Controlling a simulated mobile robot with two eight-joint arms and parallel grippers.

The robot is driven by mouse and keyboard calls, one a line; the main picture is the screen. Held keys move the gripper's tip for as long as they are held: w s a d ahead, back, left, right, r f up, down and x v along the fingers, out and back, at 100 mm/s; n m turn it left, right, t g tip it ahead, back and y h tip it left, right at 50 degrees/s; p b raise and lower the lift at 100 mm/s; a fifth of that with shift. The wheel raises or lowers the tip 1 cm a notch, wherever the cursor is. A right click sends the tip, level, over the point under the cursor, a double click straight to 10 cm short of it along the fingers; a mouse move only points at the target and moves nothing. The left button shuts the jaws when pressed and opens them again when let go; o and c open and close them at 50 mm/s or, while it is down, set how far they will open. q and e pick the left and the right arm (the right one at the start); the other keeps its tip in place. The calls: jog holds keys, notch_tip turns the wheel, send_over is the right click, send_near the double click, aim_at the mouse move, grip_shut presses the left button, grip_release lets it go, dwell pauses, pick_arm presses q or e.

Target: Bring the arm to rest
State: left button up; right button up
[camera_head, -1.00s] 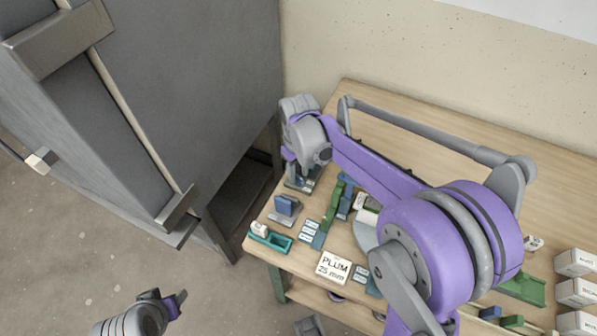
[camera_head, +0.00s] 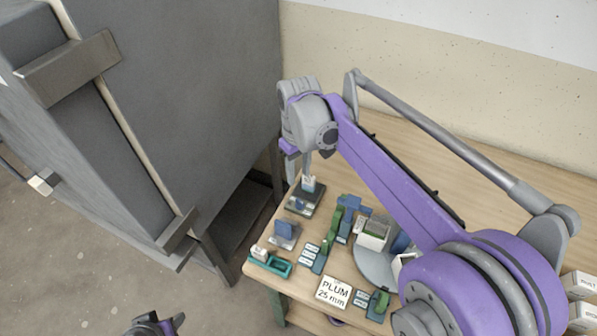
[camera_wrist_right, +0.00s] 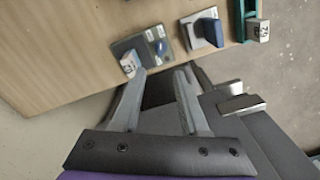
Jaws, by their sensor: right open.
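My right gripper (camera_head: 299,171) hangs at the far left corner of the wooden table, above a dark plate (camera_head: 314,202) carrying a small white labelled block (camera_head: 308,184). Its two fingers are apart with nothing between them in the right wrist view (camera_wrist_right: 162,76). There the white block (camera_wrist_right: 129,64) sits just beyond one fingertip; I cannot tell whether they touch. My right arm stretches across the table from the lower right. My left gripper (camera_head: 158,322) shows only in part at the bottom left, over the floor; its jaws are unclear.
A large grey cabinet (camera_head: 180,90) stands left of the table (camera_head: 480,165). A grey stand with a blue block (camera_head: 285,232), a teal tray (camera_head: 270,264), a PLUM 25 mm sign (camera_head: 333,292), a round grey disc (camera_head: 372,262) and white boxes (camera_head: 580,285) crowd the front. The table's back is clear.

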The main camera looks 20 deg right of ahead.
jog(key=s+a+f+m+t+p, duration=0.1)
jog(key=s+f+t+p, duration=0.1)
jog(key=s, duration=0.7)
jog(key=s+a+f+m+t+p, duration=0.1)
jog(key=s+f+m+t, duration=0.1)
jog(key=s, duration=0.7)
jog(key=shift+s+a+t+p, duration=0.3)
jog(key=shift+s+t+p, duration=0.05)
jog(key=shift+t, duration=0.35)
